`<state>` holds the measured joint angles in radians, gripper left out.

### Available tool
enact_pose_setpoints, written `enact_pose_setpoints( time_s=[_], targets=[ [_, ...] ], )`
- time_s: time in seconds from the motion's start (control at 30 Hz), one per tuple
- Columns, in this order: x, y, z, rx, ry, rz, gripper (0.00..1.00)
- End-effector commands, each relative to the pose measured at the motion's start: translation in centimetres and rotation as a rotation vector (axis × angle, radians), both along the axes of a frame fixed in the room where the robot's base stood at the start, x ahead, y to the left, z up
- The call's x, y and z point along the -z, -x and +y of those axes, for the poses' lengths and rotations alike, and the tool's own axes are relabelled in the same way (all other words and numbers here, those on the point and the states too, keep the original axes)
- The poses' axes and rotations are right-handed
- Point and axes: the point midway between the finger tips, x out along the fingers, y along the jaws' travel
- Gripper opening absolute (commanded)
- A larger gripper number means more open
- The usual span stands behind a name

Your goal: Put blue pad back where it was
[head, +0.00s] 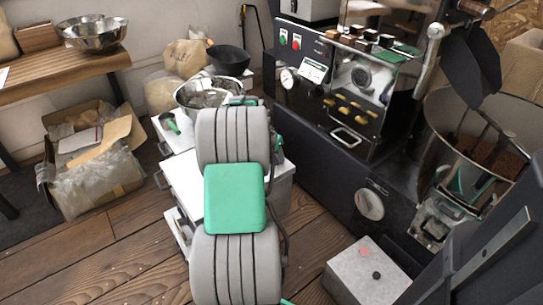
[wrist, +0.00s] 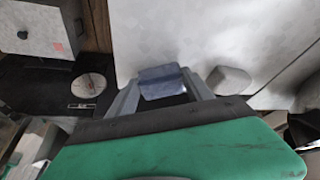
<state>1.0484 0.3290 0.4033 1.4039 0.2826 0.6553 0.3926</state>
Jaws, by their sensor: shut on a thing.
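The blue pad (wrist: 158,76) is a small dark blue-grey piece between the fingertips of my gripper (wrist: 162,88) in the wrist view. The fingers are shut on it, with a pale surface (wrist: 195,30) behind it. I cannot tell whether the pad touches that surface. In the head view my arm covers the middle of the picture and hides the pad and the fingers. A white cabinet (head: 184,188) stands behind and beside the arm there.
A rounded grey piece (wrist: 230,80) lies close right of the fingers. A pale box with a red mark (wrist: 30,30) is at upper left in the wrist view. The dark roaster (head: 335,170) stands right, a carton (head: 95,185) left. Wooden floor (head: 125,255) is clear at lower left.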

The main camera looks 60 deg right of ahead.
Motion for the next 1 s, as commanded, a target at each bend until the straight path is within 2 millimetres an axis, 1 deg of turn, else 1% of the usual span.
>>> enact_pose_setpoints(
  time_s=[0.1,0.13,0.4,0.63,0.73,0.87,1.0],
  targets=[
    [0.4,0.0,0.0,0.000,-0.001,0.001,0.27],
    [0.4,0.0,0.0,0.000,-0.001,0.001,0.60],
    [0.3,0.0,0.0,0.000,-0.001,0.001,0.81],
    [0.2,0.0,0.0,0.000,-0.001,0.001,0.81],
    [-0.7,0.0,0.2,0.000,0.001,0.000,0.81],
    [-3.3,-0.1,1.2,0.000,0.002,-0.001,0.81],
    [-6.9,-0.3,2.6,-0.001,0.002,-0.002,0.81]
  ],
)
